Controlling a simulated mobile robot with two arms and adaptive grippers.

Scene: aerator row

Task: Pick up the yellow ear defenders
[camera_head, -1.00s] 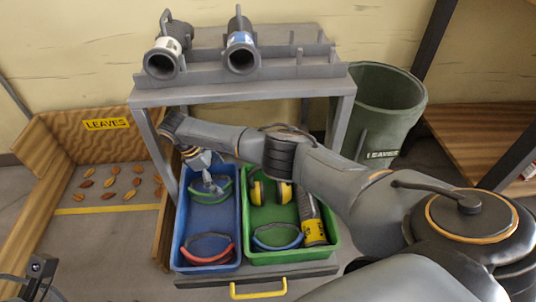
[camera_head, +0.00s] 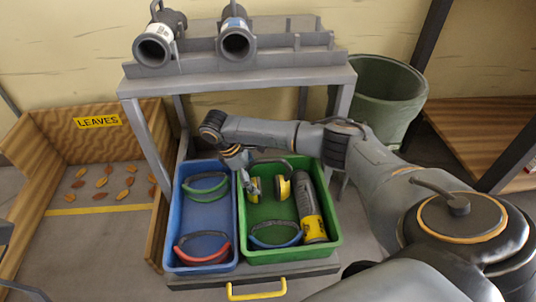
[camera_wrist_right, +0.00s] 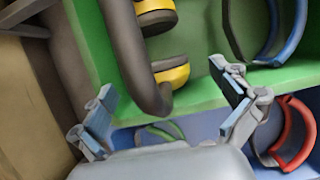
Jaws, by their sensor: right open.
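The yellow ear defenders (camera_head: 284,187) lie in the green tray (camera_head: 334,240), toward its back left, with yellow cups and a dark headband. My right gripper (camera_head: 247,184) is open and points down beside the left cup, near the tray's left wall. In the right wrist view, the dark headband (camera_wrist_right: 128,50) of the ear defenders reaches between the two spread fingers of the right gripper (camera_wrist_right: 172,90). Whether a finger touches it I cannot tell. My left gripper is not clearly seen.
A yellow-labelled canister (camera_head: 309,210) and a blue-banded item (camera_head: 274,240) share the green tray. The blue tray (camera_head: 170,225) on the left holds green-banded (camera_head: 205,186) and red-banded (camera_head: 203,254) items. The grey rack (camera_head: 235,80) with two tubes stands just behind. A green bin (camera_head: 385,90) stands behind my right arm.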

